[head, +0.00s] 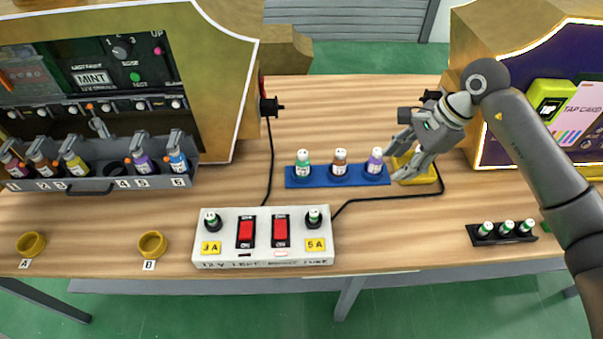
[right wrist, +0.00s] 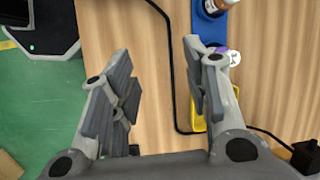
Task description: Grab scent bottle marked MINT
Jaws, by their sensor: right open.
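My right gripper (head: 407,157) is open and empty, just right of the purple-capped bottle and above a yellow holder (head: 424,174). The blue rack (right wrist: 208,32) is partly hidden behind one finger. My left gripper is not in view.
The vending machine at left shows MINT on its display (head: 91,78) above a shelf of several bottles (head: 90,182). A white switch box (head: 263,257) stands in front of the rack. A black cable (head: 390,197) runs across the table. A black holder with vials (head: 503,239) sits at right.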

